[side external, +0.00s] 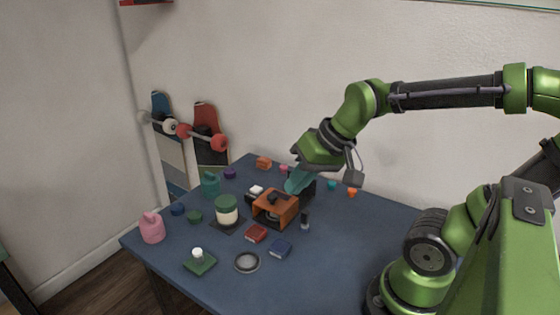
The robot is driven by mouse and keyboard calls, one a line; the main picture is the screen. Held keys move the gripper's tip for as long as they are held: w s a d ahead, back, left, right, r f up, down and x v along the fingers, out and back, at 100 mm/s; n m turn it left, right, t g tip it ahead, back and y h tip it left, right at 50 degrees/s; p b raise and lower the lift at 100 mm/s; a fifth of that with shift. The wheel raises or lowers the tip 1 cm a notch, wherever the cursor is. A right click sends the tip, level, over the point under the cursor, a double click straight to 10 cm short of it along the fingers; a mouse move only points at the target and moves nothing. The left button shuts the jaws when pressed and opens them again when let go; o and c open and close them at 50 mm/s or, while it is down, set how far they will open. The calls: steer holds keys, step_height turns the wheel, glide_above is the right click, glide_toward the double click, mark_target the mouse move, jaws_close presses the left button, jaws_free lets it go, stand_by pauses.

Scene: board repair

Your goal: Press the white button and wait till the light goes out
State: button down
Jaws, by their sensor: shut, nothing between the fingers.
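A small dark block with a white top (256,190) sits near the middle of the table. A white knob on a green square base (200,264) sits near the front edge. I cannot tell which of these is the white button. A pale cylinder with a dark green cap (227,211) stands on a dark square mat; whether it is a light, or lit, is unclear. My gripper (292,188) points down with its teal fingers shut and empty, just behind the orange open-sided box (275,207). It is to the right of the white-topped block, and its tips' exact height is unclear.
Around them are a pink jug (153,229), a teal container (210,184), a red block (256,233), a blue block (280,248) and a round grey dish (247,262). A dark object is partly hidden behind my fingers. The right side of the blue table (370,230) is clear.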

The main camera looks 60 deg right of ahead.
steer(key=w+d+f+m+y, duration=0.1)
steer(key=w+d+f+m, duration=0.3)
steer(key=w, duration=0.3)
steer(key=w+d+f+m, duration=0.2)
steer(key=w+d+m, duration=0.3)
steer(key=w+m, duration=0.15)
steer(key=m+t+h, duration=0.1)
steer(key=m+t, duration=0.2)
steer(key=m, duration=0.6)
glide_above(259, 189)
steer(key=f, duration=0.2)
steer(key=shift+r, duration=0.15)
steer(key=shift+a, duration=0.1)
steer(key=shift+n, duration=0.25)
steer(key=shift+f, duration=4.4)
steer(key=shift+f, duration=0.1)
steer(key=shift+f, duration=0.35)
